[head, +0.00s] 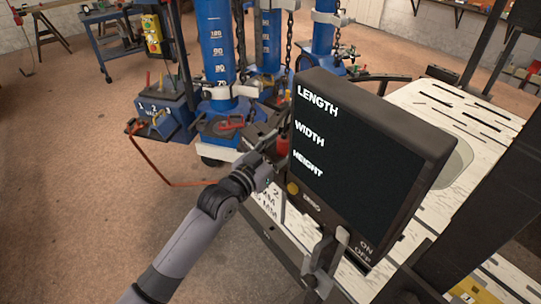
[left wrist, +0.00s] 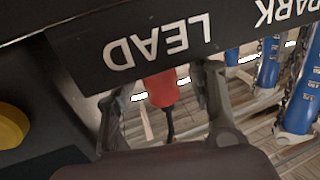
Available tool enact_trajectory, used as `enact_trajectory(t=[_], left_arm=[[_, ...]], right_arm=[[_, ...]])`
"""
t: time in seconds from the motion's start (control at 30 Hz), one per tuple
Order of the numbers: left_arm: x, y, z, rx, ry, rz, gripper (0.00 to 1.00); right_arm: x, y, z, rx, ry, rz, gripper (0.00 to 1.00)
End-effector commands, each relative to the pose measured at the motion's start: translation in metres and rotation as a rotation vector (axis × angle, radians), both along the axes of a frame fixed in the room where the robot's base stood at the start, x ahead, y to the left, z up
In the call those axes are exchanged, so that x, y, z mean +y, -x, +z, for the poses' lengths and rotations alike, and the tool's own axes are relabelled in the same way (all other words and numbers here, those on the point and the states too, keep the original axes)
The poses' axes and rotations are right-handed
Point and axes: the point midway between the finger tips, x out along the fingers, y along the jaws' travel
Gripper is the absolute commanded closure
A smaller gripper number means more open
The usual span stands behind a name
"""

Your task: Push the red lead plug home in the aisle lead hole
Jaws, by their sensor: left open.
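The red lead plug (left wrist: 162,88) shows in the left wrist view with its black cable hanging below. Its upper end meets the edge of a dark panel (left wrist: 225,45) lettered LEAD, which appears upside down. The lead hole is hidden there, and I cannot tell how deep the plug sits. My left gripper (left wrist: 158,86) is open, with one finger on each side of the plug and visible gaps between. In the head view the left gripper (head: 270,148) is at the left side of the display box, beside the red plug (head: 283,146). My right gripper is not in view.
The display box (head: 365,150) lettered LENGTH, WIDTH, HEIGHT stands close to the right of the gripper. Blue columns (head: 216,50) with chains stand behind. A blue box (head: 162,116) with an orange cable (head: 165,182) is at left. Floor at lower left is clear.

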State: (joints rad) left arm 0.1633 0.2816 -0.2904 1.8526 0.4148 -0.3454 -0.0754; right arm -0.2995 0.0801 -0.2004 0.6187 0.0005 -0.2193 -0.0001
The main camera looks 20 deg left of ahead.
Motion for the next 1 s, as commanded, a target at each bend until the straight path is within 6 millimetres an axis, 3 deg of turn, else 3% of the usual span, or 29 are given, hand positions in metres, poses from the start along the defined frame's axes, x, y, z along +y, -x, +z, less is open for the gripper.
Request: enact_trajectory(t=[0.5, 0.7, 1.0], left_arm=[[0.037, 0.089, -0.002, 0.003, -0.002, 0.0, 0.51], [0.043, 0.103, 0.0, 0.001, 0.0, -0.001, 0.51], [0.044, 0.104, 0.0, 0.0, 0.0, 0.0, 0.51]], right_arm=[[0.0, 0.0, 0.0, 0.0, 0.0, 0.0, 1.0], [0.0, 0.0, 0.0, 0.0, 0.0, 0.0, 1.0], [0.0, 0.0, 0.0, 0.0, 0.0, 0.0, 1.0]])
